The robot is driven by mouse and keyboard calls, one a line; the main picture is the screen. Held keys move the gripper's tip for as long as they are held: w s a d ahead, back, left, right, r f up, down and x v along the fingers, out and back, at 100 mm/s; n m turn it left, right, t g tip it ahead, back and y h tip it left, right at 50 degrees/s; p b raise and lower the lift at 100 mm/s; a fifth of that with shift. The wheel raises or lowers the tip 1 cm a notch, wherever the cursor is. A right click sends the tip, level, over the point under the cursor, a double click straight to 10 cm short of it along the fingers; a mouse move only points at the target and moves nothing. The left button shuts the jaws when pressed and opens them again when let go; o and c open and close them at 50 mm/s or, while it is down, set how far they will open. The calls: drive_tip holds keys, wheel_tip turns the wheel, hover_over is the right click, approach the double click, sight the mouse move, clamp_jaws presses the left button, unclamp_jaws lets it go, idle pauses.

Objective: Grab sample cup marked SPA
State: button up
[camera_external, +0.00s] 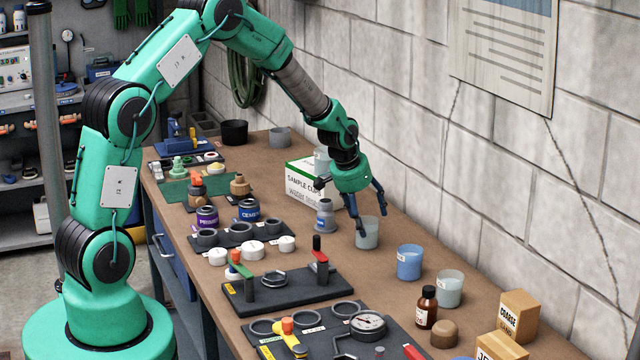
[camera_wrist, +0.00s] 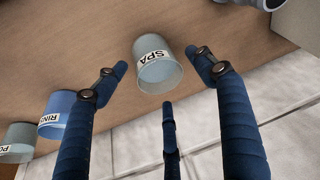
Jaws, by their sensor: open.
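The sample cup marked SPA (camera_wrist: 158,66) is a grey-green translucent cup near the middle of the wrist view, with its label readable on the side. It also shows in the external view (camera_external: 367,234), standing on the bench close to the wall. My gripper (camera_external: 364,210) is at this cup, with blue fingers pointing down around it. In the wrist view my gripper (camera_wrist: 160,75) is open, with one finger on each side of the cup and a third below it. Gaps show between the fingers and the cup in that view.
A blue cup marked RIN (camera_wrist: 57,112) and a grey cup (camera_wrist: 18,140) stand in the same row; they show as the blue cup (camera_external: 409,262) and grey cup (camera_external: 448,288) outside. The SAMPLE CUPS box (camera_external: 303,186) and a small bottle (camera_external: 325,216) stand close left. The wall (camera_external: 500,200) is near.

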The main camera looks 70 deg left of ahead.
drive_tip(key=shift+x, duration=1.25)
drive_tip(key=c, duration=1.2)
